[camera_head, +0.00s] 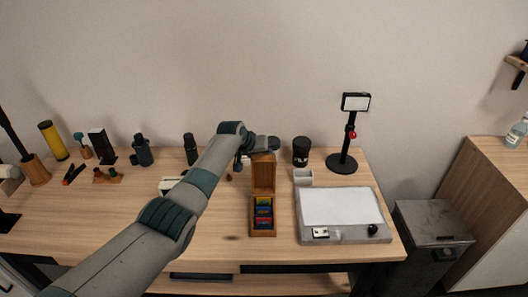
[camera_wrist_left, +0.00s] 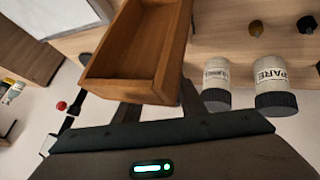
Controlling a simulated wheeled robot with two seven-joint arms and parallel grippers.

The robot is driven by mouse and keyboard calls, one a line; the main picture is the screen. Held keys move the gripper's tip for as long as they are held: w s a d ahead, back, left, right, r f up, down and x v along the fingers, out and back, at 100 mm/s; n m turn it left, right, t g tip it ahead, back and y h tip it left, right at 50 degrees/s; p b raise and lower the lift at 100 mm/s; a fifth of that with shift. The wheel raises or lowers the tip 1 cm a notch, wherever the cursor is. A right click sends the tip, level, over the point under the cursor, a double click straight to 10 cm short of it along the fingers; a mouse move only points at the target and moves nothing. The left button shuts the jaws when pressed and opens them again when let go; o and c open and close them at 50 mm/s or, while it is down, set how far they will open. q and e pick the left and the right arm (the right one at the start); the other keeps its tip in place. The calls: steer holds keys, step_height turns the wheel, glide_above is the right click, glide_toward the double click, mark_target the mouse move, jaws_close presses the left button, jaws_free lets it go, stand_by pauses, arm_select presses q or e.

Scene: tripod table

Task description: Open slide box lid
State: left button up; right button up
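The wooden slide box (camera_head: 263,229) stands on the table with colourful packets in its open lower half. Its lid (camera_head: 264,174) stands up at the back of the box, raised. In the left wrist view the lid (camera_wrist_left: 138,50) shows as a shallow, empty wooden tray close to the fingers. My left gripper (camera_head: 262,146) is at the top end of the lid. In the left wrist view its fingers (camera_wrist_left: 158,103) are apart, one partly hidden behind the lid and one beside its edge. I cannot tell how firmly they touch it. My right gripper is not in view.
A whiteboard tray (camera_head: 391,236) lies right of the box, with a small white container (camera_head: 303,177) and black cup (camera_head: 301,152) behind. A tripod stand (camera_head: 343,160) is further back. Several bottles and tools stand along the left. Table front left of the box is clear.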

arm_select(q)
steer(key=shift+w, duration=0.15)
steer(key=shift+r, duration=0.3)
steer(key=b+v, duration=0.2)
steer(key=v, duration=1.5)
steer(key=shift+s+f, duration=0.2)
steer(key=shift+s, duration=0.05)
